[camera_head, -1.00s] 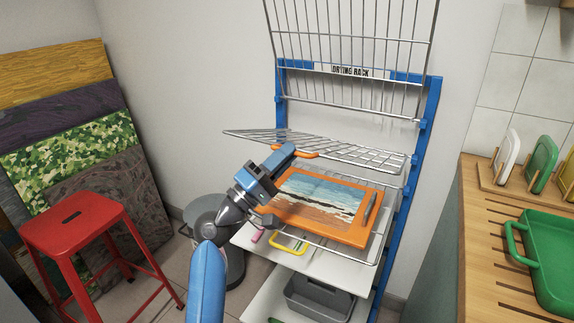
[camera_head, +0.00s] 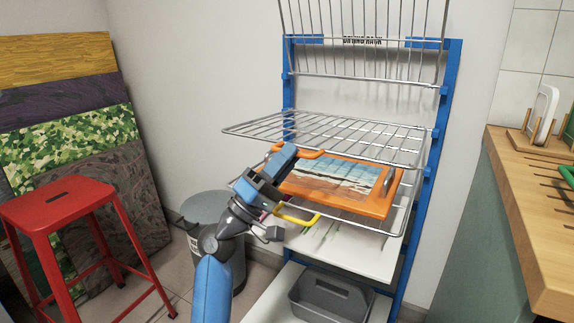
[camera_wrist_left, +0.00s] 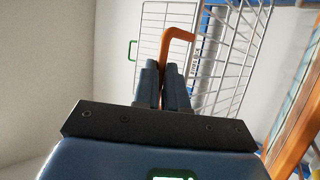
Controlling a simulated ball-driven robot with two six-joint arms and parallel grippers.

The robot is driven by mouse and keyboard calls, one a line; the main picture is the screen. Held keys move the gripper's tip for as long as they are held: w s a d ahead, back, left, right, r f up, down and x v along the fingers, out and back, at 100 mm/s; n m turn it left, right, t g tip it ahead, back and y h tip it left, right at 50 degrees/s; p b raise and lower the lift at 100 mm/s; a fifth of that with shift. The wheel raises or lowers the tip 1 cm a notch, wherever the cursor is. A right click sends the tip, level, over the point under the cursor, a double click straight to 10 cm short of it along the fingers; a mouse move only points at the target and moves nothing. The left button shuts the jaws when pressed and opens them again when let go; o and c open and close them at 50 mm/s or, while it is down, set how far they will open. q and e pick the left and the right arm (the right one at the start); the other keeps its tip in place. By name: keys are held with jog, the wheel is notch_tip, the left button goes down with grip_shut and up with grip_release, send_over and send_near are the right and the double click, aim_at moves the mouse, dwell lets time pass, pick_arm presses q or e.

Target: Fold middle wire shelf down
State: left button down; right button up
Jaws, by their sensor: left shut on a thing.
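The middle wire shelf (camera_head: 330,132) juts out from the blue rack in the head view. It looks close to level, above the orange-framed painting (camera_head: 340,180). My left gripper (camera_head: 288,155) is at its front edge, shut on an orange handle (camera_head: 312,153) that appears to belong to this shelf. In the left wrist view the fingers (camera_wrist_left: 162,85) close on the orange handle (camera_wrist_left: 180,34), with wire bars behind. The exact grip and the joint between handle and shelf are partly hidden. My right gripper is out of view.
The top wire shelf (camera_head: 368,45) stands folded up. The painting lies on a wire shelf below. A yellow handle (camera_head: 297,218) is close by my arm. A grey caddy (camera_head: 330,298) sits low. A red stool (camera_head: 62,205) and grey bin (camera_head: 208,208) stand left; a wooden counter (camera_head: 535,170) is right.

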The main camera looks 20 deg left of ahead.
pick_arm(q)
notch_tip(320, 180, down, 4)
jog(key=b, duration=0.2)
jog(key=shift+r+b, duration=0.1)
jog(key=shift+b, duration=0.25)
jog(key=shift+f, duration=0.2)
jog(key=c, duration=1.2)
grip_release()
jog(key=shift+w, duration=0.1)
jog(key=shift+r, duration=0.1)
jog(key=v, duration=1.1)
